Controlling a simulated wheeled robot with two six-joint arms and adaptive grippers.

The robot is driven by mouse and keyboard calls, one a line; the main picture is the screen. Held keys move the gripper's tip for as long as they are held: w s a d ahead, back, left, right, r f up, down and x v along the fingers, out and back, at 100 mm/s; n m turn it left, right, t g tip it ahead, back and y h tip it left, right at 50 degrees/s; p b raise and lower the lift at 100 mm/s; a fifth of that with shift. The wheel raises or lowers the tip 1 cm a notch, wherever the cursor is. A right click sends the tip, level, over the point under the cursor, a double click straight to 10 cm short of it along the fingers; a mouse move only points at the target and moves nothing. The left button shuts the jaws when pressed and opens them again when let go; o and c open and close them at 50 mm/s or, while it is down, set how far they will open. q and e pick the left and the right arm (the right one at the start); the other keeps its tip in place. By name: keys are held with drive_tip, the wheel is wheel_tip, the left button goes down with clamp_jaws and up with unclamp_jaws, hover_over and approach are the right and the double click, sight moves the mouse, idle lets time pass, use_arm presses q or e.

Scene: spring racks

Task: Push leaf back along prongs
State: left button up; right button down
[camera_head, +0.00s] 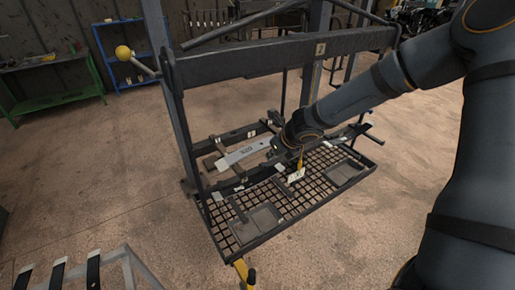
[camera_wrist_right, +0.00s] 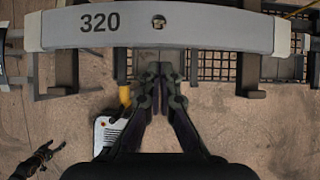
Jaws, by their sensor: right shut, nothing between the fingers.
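The leaf (camera_wrist_right: 200,30) is a grey curved bar marked 320, lying across dark prongs (camera_wrist_right: 250,72) in the right wrist view. In the head view the leaf (camera_head: 247,152) rests in the press-like frame, its right end partly hidden by my right wrist. My right gripper (camera_wrist_right: 160,70) is shut and empty, its tips just below the leaf's near edge in the wrist view; I cannot tell whether they touch it. In the head view its fingers are mostly hidden. A dark claw-like shape at the wrist view's lower left may be my left gripper (camera_wrist_right: 40,160); its state is unclear.
A dark steel frame (camera_head: 285,58) with a top beam stands around the leaf. A gridded platform (camera_head: 262,228) lies in front. A white tag (camera_head: 296,175) hangs near my right wrist. A green bench (camera_head: 60,98) stands far left; open floor lies between.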

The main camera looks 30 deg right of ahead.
drive_tip(key=s+p, duration=0.4)
drive_tip(key=s, duration=0.2)
drive_tip(key=shift+d, duration=0.25)
idle(0.5)
